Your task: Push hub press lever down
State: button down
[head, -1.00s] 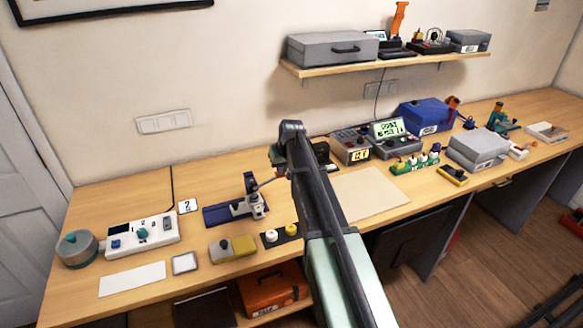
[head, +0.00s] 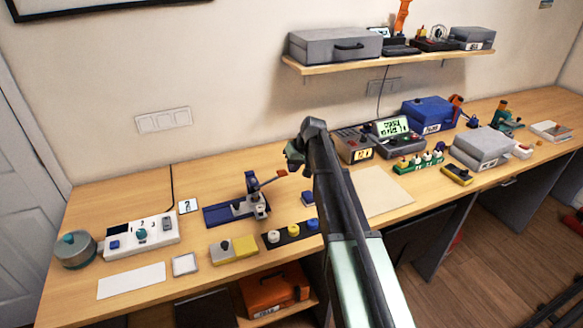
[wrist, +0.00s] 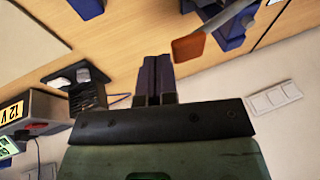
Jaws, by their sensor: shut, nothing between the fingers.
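In the head view my gripper (head: 293,158) is near the grip, up and to the right, and partly hidden by my arm.
A dark strip with round white, yellow and blue parts (head: 292,234) lies in front of the press, and a small blue block (head: 308,198) to its right. A power supply (head: 354,148) stands behind my arm. A beige mat (head: 382,192) lies clear on the right.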

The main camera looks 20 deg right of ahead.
jog(key=d+p+v, duration=0.1)
jog(key=p+v, duration=0.6)
jog(key=v, duration=0.3)
jog(key=shift+p, duration=0.35)
jog(key=shift+d, duration=0.15)
jog(key=s+a+f+g+h+b, duration=0.1)
jog(key=s+a+f+b, duration=0.2)
jog(key=s, duration=0.6)
jog(key=s+a+f+g+h+b, duration=0.1)
jog(key=s+a+f+b, duration=0.2)
jog(key=s+a, duration=0.5)
jog(key=s+a+f+g+h+b, duration=0.1)
jog(key=s+a+f+b, duration=0.2)
jog(key=s, duration=0.8)
jog(key=a+f, duration=0.1)
jog(key=a, duration=0.1)
jog(key=shift+s+a, duration=0.25)
